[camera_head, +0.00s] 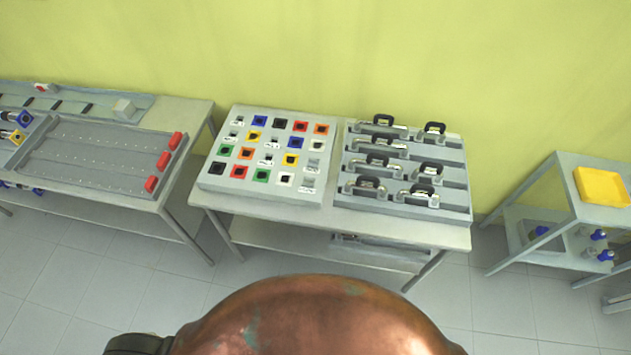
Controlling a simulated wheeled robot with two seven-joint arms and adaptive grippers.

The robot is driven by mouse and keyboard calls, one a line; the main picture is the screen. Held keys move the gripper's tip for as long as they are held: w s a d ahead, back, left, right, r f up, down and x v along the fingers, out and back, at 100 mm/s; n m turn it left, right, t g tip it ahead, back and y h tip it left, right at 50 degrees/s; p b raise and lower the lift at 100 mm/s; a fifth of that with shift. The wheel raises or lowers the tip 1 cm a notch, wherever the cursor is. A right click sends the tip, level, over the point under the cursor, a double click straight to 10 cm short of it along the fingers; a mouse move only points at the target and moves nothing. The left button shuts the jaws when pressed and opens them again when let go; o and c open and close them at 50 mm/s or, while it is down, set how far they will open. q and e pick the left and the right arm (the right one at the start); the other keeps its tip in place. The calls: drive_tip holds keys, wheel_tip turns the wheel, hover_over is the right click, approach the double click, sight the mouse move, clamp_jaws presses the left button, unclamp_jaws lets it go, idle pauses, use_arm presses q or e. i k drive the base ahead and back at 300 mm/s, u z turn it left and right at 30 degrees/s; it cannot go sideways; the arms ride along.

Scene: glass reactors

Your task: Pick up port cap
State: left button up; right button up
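No item is clearly recognisable as the port cap at this size. A grey rack (212,181) on the middle table holds rows of small square pieces in blue, black, red, orange, yellow, green and white, most with dark centres. Among them are a red piece (239,171), a green piece (262,175) and a blue piece (295,143). Beside it on the right, a grey stepped rack (455,172) holds several metal fittings with black handles, such as one at its lower right (421,195). Neither of my grippers is in view.
The middle table (420,232) has a narrow bare front edge. A left table (185,112) bears a grey tray with red blocks (163,160). A right stand (573,165) holds a yellow tray (602,186), with blue-ended parts (599,235) below. Tiled floor shows between the tables.

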sight(313, 163)
drive_tip(key=z, duration=0.1)
drive_tip(key=i, duration=0.85)
drive_tip(key=u, duration=0.4)
